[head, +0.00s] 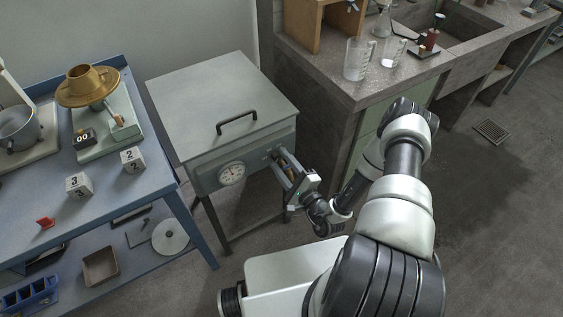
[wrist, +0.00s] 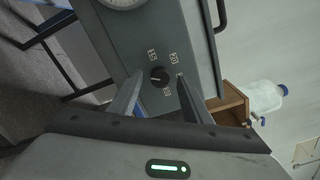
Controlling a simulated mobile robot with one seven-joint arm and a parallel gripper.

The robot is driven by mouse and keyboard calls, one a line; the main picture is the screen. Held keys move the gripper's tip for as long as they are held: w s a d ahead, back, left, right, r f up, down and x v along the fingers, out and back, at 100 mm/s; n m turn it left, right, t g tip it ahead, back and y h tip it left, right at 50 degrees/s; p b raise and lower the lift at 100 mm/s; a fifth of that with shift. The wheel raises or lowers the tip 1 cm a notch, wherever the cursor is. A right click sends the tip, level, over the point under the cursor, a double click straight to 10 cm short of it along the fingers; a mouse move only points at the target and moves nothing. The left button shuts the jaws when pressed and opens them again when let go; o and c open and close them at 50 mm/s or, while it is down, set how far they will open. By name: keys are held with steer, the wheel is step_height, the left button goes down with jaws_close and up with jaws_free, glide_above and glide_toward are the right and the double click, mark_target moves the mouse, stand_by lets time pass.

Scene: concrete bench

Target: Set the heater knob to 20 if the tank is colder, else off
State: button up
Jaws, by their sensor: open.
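The tank (head: 222,92) is a grey box with a flat lid and dark handle, standing on dark legs. A round white dial (head: 232,173) is on its front; its reading is too small to tell. The dial's edge also shows in the wrist view (wrist: 122,2). The black heater knob (wrist: 159,77) is on the same front panel, with the marks 15 and 20 beside it and another mark I cannot read clearly. The knob's pointer setting is hard to tell. My gripper (head: 283,163) is open at the panel, its fingers on either side of the knob, not visibly touching it.
A blue bench (head: 150,185) at left holds a scale with a brass pan (head: 88,84), a pot (head: 16,125) and numbered cubes (head: 79,186). A concrete bench (head: 340,88) with beakers (head: 357,58) stands close behind my arm, right of the tank.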

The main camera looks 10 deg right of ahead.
steer(key=v, duration=1.7)
steer(key=shift+p, duration=0.35)
steer(key=shift+s, duration=0.1)
